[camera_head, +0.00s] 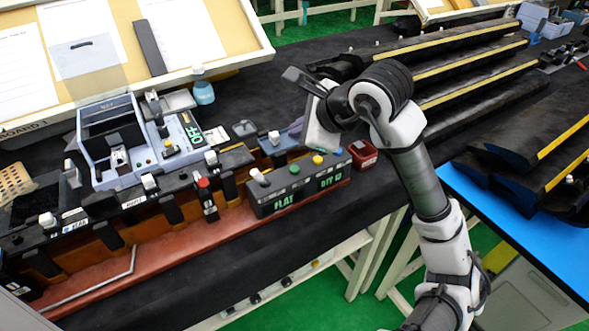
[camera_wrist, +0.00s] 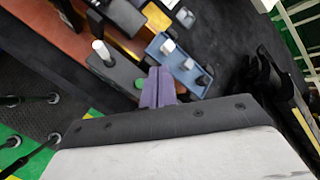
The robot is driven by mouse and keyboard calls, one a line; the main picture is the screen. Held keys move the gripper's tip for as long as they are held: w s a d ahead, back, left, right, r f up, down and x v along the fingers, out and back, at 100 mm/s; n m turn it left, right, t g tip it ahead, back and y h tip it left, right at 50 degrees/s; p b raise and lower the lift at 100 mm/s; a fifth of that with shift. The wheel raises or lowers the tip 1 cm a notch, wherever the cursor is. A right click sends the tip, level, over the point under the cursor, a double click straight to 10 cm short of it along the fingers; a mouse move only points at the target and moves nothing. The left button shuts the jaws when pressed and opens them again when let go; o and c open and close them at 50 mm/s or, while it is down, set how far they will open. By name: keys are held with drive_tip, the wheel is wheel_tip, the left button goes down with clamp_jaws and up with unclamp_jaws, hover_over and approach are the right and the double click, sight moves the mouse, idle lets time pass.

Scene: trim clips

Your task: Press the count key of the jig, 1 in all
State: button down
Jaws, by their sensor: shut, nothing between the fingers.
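The jig (camera_head: 100,267) is a long red-brown rail with black clips along the table's front edge. At its right end stands a black box (camera_head: 268,207) with green-lit displays, a white knob (camera_head: 258,176), a green button (camera_head: 294,168) and a yellow button (camera_head: 318,159). I cannot tell which is the count key. My gripper (camera_head: 297,128) is shut and empty, behind and above the box. In the wrist view its purple fingers (camera_wrist: 158,82) appear beside the green button (camera_wrist: 139,83); the yellow button is not visible there. Contact cannot be told.
A small blue block (camera_head: 271,146) with a white knob is close behind the box. A grey-blue device (camera_head: 125,175) with a green display is at left. Long black, yellow-striped trims (camera_head: 460,67) lie at the back right.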

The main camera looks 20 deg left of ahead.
wheel_tip(320, 180, down, 6)
drive_tip(key=b, duration=0.3)
drive_tip(key=shift+r, duration=0.2)
drive_tip(key=shift+f+b, duration=0.7)
drive_tip(key=shift+b, duration=0.3)
idle(0.9)
drive_tip(key=shift+f+b, duration=0.4)
drive_tip(key=shift+b, duration=0.3)
drive_tip(key=shift+f+b, duration=0.45)
drive_tip(key=shift+b, duration=0.35)
idle(0.4)
drive_tip(key=shift+r, duration=0.1)
drive_tip(key=shift+r+p, duration=0.3)
drive_tip(key=shift+r, duration=0.5)
drive_tip(key=shift+r, duration=0.1)
drive_tip(key=shift+r+p, duration=1.1)
drive_tip(key=shift+r, duration=1.3)
